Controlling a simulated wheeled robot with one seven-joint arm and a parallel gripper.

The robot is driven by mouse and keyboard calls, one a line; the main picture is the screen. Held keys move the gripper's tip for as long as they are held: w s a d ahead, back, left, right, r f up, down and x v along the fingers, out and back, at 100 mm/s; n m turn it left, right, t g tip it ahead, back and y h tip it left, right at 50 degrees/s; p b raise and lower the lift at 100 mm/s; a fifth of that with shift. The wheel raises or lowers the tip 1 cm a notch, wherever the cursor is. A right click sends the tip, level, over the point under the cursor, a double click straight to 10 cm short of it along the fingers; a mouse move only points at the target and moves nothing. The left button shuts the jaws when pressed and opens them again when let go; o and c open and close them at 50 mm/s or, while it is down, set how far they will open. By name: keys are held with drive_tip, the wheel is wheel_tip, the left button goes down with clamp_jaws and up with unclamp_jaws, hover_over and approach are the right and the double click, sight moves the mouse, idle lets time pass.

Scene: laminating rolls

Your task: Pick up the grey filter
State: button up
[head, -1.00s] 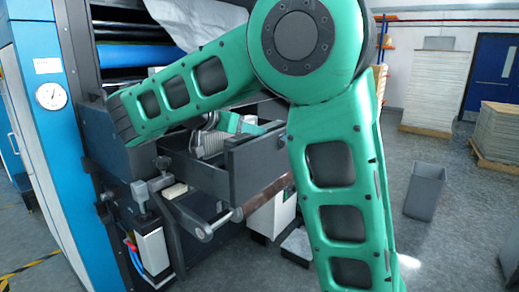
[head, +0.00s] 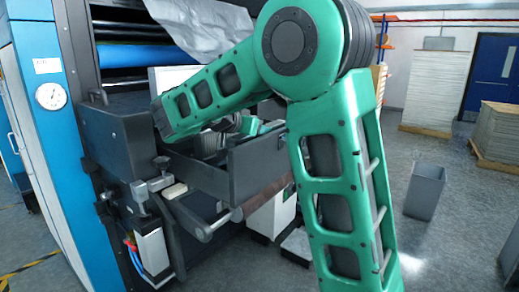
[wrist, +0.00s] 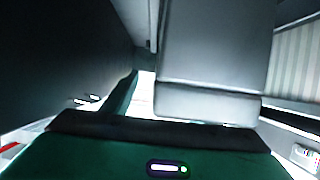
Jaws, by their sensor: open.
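A pale ribbed surface (wrist: 296,62) at the right edge of the wrist view looks like the same filter. My gripper (wrist: 145,60) is open, with its green housing along the bottom and a grey finger in the middle of the wrist view. The ribbed surface lies to the right of that finger. I cannot tell whether they touch. In the head view only green parts near my gripper show.
The machine's dark side wall (head: 118,135) and a metal roller (head: 215,222) bound the tray area closely. A grey bin (head: 425,190) stands on the open floor at right. Stacks on pallets (head: 435,90) stand farther back.

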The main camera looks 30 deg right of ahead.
clamp_jaws()
drive_tip(key=shift+r, duration=0.15)
idle(0.4)
drive_tip(key=shift+r, duration=0.35)
drive_tip(key=r, duration=0.3)
drive_tip(key=shift+a+r, duration=0.35)
drive_tip(key=shift+a, duration=0.05)
drive_tip(key=a+r, duration=0.1)
drive_tip(key=a, duration=0.1)
drive_tip(key=a+r, duration=0.1)
drive_tip(key=a, duration=0.1)
drive_tip(key=shift+s+a+r, duration=0.1)
drive_tip(key=shift+r, duration=0.1)
drive_tip(key=a+r, duration=0.4)
drive_tip(key=a, duration=0.2)
drive_tip(key=shift+s+a, duration=0.15)
drive_tip(key=shift+a, duration=0.1)
